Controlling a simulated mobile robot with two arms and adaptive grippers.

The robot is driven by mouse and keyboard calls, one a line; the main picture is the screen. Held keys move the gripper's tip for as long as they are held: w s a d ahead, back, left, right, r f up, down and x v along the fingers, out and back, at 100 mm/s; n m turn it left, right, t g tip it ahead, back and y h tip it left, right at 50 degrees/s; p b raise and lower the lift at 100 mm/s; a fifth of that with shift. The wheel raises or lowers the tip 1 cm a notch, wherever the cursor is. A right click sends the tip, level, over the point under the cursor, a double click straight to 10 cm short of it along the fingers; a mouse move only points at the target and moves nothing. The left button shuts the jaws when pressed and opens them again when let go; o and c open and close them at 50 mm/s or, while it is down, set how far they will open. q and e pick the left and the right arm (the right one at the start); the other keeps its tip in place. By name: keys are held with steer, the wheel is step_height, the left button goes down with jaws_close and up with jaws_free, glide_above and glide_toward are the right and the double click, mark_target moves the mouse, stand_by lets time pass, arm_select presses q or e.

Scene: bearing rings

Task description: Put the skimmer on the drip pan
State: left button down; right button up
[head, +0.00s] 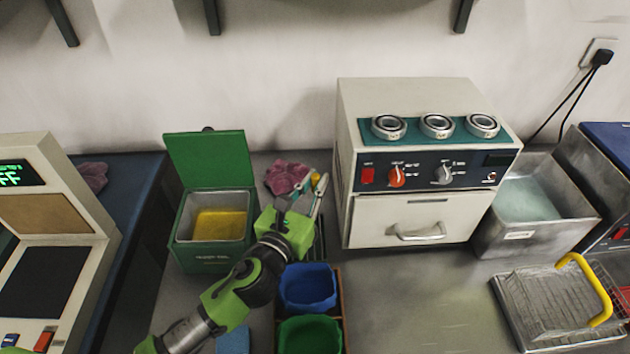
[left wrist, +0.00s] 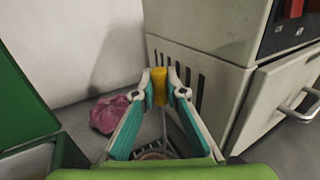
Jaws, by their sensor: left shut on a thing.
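My left gripper (head: 318,188) is shut on the yellow handle of the skimmer (head: 315,179), beside the left side of the white machine. In the left wrist view, the yellow handle (left wrist: 159,85) stands between the fingertips of the gripper (left wrist: 160,88). A thin rod runs down from it towards a dark round part, mostly hidden by the gripper. The drip pan (head: 515,325) looks like the shallow metal tray at the lower right, far from my left gripper. Wire mesh and a thick yellow handle (head: 591,290) lie over it. My right gripper is not in view.
The white machine (head: 400,160) with several rings on top stands between gripper and pan. A green open-lidded bin (head: 215,258), a pink cloth (head: 285,176), and blue (head: 308,288) and green (head: 310,335) containers are near the arm. The counter before the machine (head: 420,300) is clear.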

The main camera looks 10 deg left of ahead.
arm_select(q)
steer(key=shift+f, duration=0.25)
stand_by(0.5)
steer(key=c, duration=2)
jaws_free()
steer(key=shift+s+f, duration=0.1)
step_height(320, 180, up, 11)
steer(key=p, duration=1.2)
